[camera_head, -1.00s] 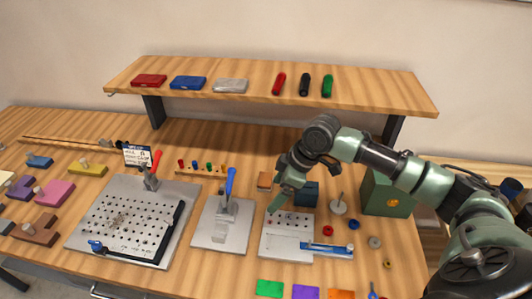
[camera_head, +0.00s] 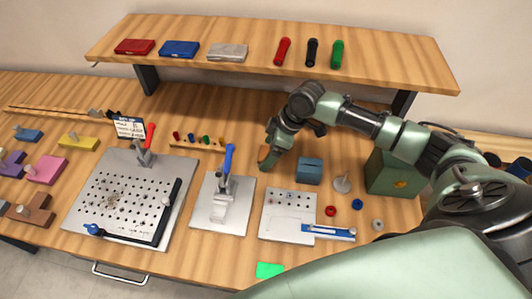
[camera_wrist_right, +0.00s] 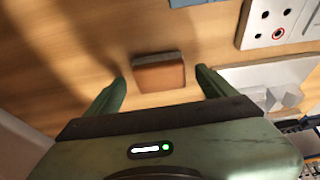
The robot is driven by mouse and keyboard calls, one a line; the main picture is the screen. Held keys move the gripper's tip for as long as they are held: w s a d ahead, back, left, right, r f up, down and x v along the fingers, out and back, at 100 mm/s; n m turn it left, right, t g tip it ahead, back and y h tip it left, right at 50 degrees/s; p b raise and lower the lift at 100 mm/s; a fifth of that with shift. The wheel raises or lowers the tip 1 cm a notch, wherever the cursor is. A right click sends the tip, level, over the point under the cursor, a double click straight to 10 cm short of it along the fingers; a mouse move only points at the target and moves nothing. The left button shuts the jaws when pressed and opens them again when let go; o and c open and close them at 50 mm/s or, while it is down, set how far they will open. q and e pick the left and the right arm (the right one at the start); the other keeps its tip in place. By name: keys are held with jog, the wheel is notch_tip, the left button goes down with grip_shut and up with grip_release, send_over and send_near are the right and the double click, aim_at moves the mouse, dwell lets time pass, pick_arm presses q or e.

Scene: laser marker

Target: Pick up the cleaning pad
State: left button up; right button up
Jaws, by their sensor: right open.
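The cleaning pad seems to be the small orange-brown block with a dark edge (camera_head: 263,153), lying on the bench behind the clamp plate. In the right wrist view the pad (camera_wrist_right: 158,74) lies flat on the wood. My right gripper (camera_head: 270,158) is over the pad in the head view and hides part of it. In the wrist view the right gripper's (camera_wrist_right: 160,79) two fingers are spread, one on each side of the pad, with gaps between; the pad is not gripped. My left gripper is not in view.
A blue box (camera_head: 309,171) stands right of the pad. The clamp plate with a blue handle (camera_head: 237,220) and a plate with holes (camera_head: 275,225) lie in front. A row of small coloured pegs (camera_head: 192,137) is to the left. A raised shelf (camera_head: 260,55) overhangs the back.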

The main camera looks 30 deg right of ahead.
jog(key=shift+f, duration=0.25)
jog(key=c, duration=1.5)
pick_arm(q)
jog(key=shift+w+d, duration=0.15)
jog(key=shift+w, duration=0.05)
pick_arm(e)
jog(key=shift+r, duration=0.1)
